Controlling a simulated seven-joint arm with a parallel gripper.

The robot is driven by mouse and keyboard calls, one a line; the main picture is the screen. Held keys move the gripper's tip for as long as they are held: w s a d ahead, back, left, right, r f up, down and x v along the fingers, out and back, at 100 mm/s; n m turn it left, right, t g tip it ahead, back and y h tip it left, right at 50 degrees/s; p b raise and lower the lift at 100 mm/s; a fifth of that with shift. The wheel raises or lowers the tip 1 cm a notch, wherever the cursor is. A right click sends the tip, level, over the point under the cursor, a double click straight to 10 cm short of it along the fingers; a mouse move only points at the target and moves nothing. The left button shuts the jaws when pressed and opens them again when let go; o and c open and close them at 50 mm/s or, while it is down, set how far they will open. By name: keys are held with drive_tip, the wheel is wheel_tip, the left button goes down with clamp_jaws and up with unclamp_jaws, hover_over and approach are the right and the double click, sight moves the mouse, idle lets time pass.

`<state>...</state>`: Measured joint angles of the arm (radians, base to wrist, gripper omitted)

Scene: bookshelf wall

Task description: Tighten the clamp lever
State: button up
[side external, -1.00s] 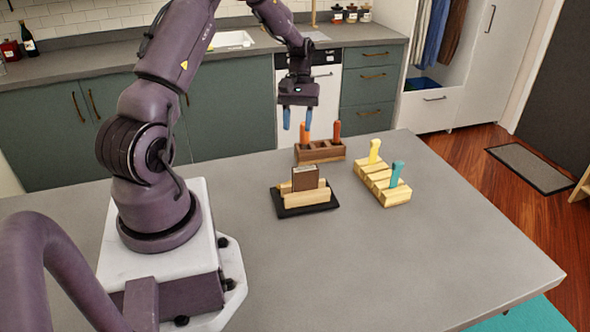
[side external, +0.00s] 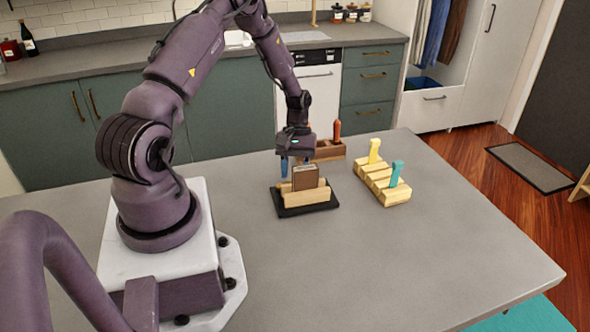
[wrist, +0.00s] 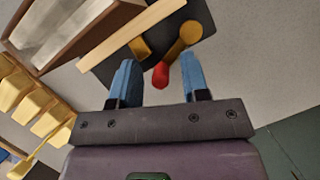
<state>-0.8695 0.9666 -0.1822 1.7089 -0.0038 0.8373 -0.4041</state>
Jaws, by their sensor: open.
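The clamp shows in the side view as a black base (side external: 322,205) with pale wooden jaws (side external: 310,197) around a dark brown block (side external: 306,177). In the wrist view, a pale wooden strip (wrist: 130,35) lies beside brass-coloured parts (wrist: 186,38), and a red tip (wrist: 160,76), seemingly the lever's end, sticks out near them. My gripper (wrist: 160,80) is open, with blue fingers to either side of the red tip in that view. Contact cannot be told. In the side view my gripper (side external: 293,165) is low behind the clamp, and the lever is hidden there.
A yellow slotted rack (side external: 378,187) with a yellow and a teal handle stands to the right of the clamp. A brown wooden rack (side external: 330,152) with an orange-red handle (side external: 337,131) stands behind, partly covered by my gripper. The table's front and right are clear.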

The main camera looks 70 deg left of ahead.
clamp_jaws()
drive_tip(key=shift+w+d+m+g, duration=0.1)
drive_tip(key=shift+d+m+g, duration=0.2)
drive_tip(key=shift+m, duration=0.5)
unclamp_jaws()
